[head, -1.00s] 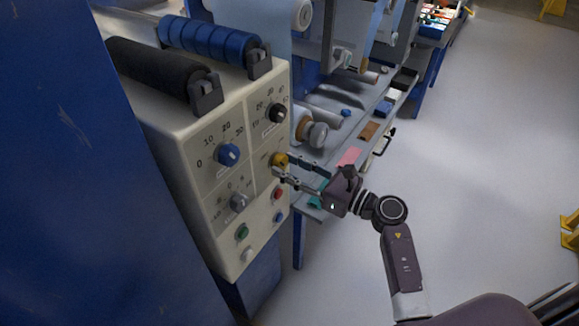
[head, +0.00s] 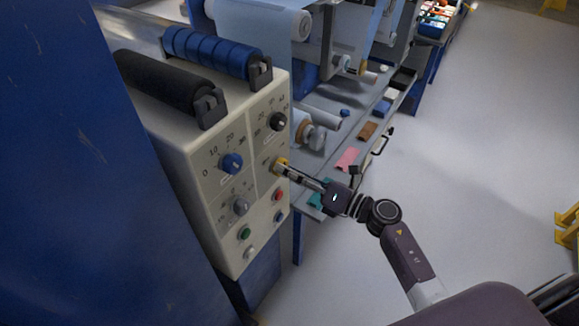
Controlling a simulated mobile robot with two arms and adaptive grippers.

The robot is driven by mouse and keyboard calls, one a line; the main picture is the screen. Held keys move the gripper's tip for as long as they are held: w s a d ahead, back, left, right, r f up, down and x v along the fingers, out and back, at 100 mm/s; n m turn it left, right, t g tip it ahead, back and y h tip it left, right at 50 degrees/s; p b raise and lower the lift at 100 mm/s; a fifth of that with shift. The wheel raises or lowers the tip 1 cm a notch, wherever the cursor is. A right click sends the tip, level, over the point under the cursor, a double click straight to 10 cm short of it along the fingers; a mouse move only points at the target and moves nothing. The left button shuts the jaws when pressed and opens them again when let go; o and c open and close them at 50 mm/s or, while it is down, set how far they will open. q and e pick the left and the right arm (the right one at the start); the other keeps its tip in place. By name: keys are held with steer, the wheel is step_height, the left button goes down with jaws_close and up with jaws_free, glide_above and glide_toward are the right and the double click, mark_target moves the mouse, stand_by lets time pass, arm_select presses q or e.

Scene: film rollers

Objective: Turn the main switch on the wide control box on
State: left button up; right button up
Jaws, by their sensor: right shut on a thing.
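The wide control box (head: 178,170) is a cream housing with a front panel of knobs and buttons, at left centre. A yellow knob (head: 280,163), probably the main switch, sits on the panel's right half, under a black dial knob (head: 278,121). My right gripper (head: 284,168) reaches in from the right and is shut on the yellow knob; the fingers partly cover it. The marks around the knob are too small to read. My left gripper is not in view.
A blue knob (head: 231,163), a grey knob (head: 239,207), a green button (head: 244,233) and a red button (head: 278,195) share the panel. Black and blue rollers lie on top of the box. A shelf with small items (head: 346,159) stands behind my gripper.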

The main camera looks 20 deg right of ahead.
steer(key=m+p, duration=0.2)
steer(key=m, duration=0.3)
steer(key=shift+m, duration=0.3)
stand_by(0.4)
steer(key=o, duration=1.2)
steer(key=shift+c, duration=0.2)
steer(key=v, duration=1.2)
steer(key=shift+d, duration=0.1)
